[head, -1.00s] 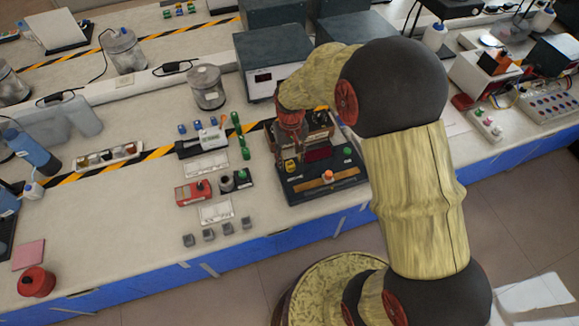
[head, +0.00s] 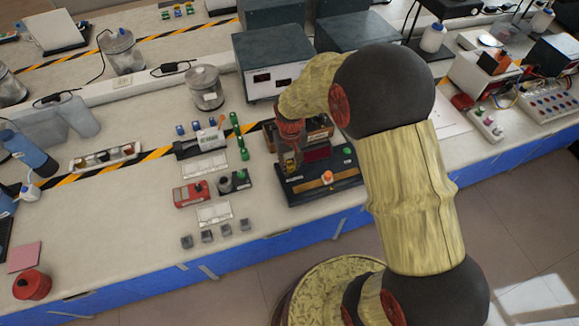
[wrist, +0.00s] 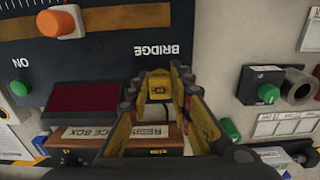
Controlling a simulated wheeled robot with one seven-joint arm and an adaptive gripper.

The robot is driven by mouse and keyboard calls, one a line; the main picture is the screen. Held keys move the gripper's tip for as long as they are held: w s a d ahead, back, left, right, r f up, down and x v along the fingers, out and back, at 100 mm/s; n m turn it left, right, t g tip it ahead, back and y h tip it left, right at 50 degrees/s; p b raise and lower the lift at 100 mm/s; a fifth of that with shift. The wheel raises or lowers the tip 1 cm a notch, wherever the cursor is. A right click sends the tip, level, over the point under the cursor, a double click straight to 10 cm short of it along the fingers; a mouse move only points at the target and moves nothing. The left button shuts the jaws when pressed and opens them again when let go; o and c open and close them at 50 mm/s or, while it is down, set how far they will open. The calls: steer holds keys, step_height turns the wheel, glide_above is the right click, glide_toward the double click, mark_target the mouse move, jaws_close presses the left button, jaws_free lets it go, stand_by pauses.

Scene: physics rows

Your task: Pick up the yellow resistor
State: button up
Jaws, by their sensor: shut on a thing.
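The yellow resistor (wrist: 158,84) is a small yellow block between my fingertips in the wrist view. My gripper (wrist: 157,95) is shut on it, with one yellow-and-dark finger on each side. In the head view my gripper (head: 291,160) points down over the left part of the dark bridge board (head: 320,190). The resistor is too small there to tell apart from the fingers. Whether it touches the board below is unclear.
A red device (head: 192,194) and several grey cubes (head: 207,236) lie to the left. Grey instruments (head: 270,60) stand behind.

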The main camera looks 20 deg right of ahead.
jaws_close()
